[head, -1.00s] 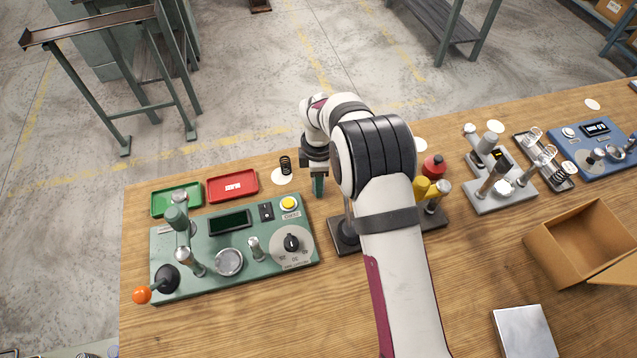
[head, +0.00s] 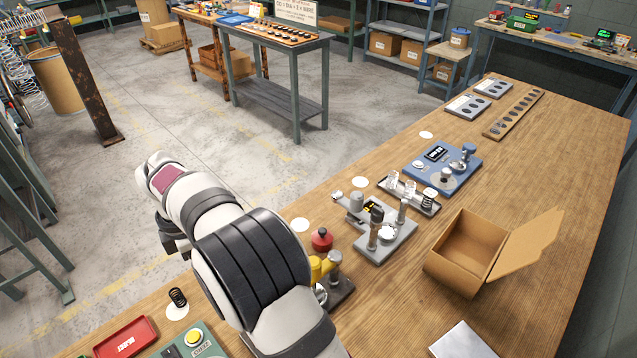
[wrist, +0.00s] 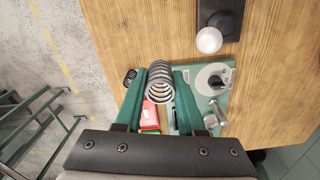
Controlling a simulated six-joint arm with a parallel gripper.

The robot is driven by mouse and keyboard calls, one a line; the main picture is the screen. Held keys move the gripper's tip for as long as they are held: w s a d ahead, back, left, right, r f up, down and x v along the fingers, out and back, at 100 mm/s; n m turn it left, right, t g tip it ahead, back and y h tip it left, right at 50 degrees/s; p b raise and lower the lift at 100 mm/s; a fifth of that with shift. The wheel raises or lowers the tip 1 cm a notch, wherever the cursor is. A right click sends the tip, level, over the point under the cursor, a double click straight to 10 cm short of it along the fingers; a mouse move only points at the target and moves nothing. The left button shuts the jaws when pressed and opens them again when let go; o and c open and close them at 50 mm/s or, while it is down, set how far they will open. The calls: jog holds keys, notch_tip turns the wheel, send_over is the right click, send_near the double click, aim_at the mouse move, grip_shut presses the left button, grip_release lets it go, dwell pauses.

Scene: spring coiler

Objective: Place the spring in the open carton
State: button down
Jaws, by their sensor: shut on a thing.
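In the wrist view, my gripper (wrist: 161,88) is shut on a grey coil spring (wrist: 160,84), held between its two green fingers. In the head view the wrist end of my arm is at the left; the fingers and the held spring are hidden there. The open carton (head: 452,269) stands on the right part of the bench, a brown box with its top open and a flap folded out to the right. My gripper is well to the left of the carton, apart from it.
A black spring (head: 178,297) stands on a white disc near the bench's left edge. A red tray (head: 125,338) is front left. A red-topped bottle (head: 321,240), a grey fixture (head: 380,250) and a blue device (head: 443,168) line the far edge. A silver block (head: 462,342) lies before the carton.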

notch_tip(320, 180, up, 8)
jog(key=w+d+m, duration=0.1)
jog(key=w+d, duration=0.6)
jog(key=d, duration=0.6)
jog(key=w+d+m, duration=0.1)
jog(key=w+d, duration=0.5)
jog(key=d, duration=0.6)
jog(key=s+d+m, duration=0.3)
jog(key=d, duration=2.8)
jog(key=f, duration=2.1)
jog(key=shift+s+a, duration=0.2)
jog(key=shift+a, duration=0.1)
jog(key=c, duration=0.8)
grip_release()
jog(key=shift+f, duration=0.1)
jog(key=shift+c, duration=0.2)
jog(key=shift+o, duration=0.3)
